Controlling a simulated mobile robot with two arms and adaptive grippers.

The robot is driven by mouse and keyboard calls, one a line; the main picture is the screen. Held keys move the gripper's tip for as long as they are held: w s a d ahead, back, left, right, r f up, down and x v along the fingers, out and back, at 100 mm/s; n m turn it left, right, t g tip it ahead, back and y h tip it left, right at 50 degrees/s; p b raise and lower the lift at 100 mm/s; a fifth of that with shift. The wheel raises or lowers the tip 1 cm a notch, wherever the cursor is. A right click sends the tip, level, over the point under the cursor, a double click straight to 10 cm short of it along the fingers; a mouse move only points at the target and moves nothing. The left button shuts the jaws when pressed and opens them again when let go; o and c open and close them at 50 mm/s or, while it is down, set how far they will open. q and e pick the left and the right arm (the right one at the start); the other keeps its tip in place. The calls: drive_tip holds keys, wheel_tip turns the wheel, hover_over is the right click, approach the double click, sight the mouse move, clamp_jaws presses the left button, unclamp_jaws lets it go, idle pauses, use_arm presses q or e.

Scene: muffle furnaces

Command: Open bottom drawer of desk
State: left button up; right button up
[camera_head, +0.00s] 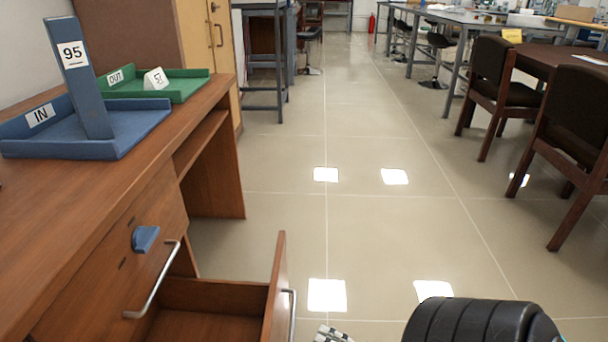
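The wooden desk (150,200) stands at the left. A lower drawer (215,295) is pulled out, its inside partly visible and empty there. Its front panel (275,290) stands away from the desk, with a metal handle (292,316) on its outer face. A closed drawer front above it has a metal bar handle (155,285) and a blue piece (145,238). A small grey part of my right gripper (330,334) shows at the bottom edge, just right of the open drawer's handle. Its fingers are mostly cut off, so contact and opening are unclear. My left gripper is out of view.
A blue IN tray (130,138) with a blue upright block (78,75) marked 95 and a green OUT tray (190,84) sit on the desk. Brown chairs (580,125) stand by a table at the right. The tiled floor (370,235) between is clear.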

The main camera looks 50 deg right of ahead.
drive_tip(key=shift+v, duration=1.85)
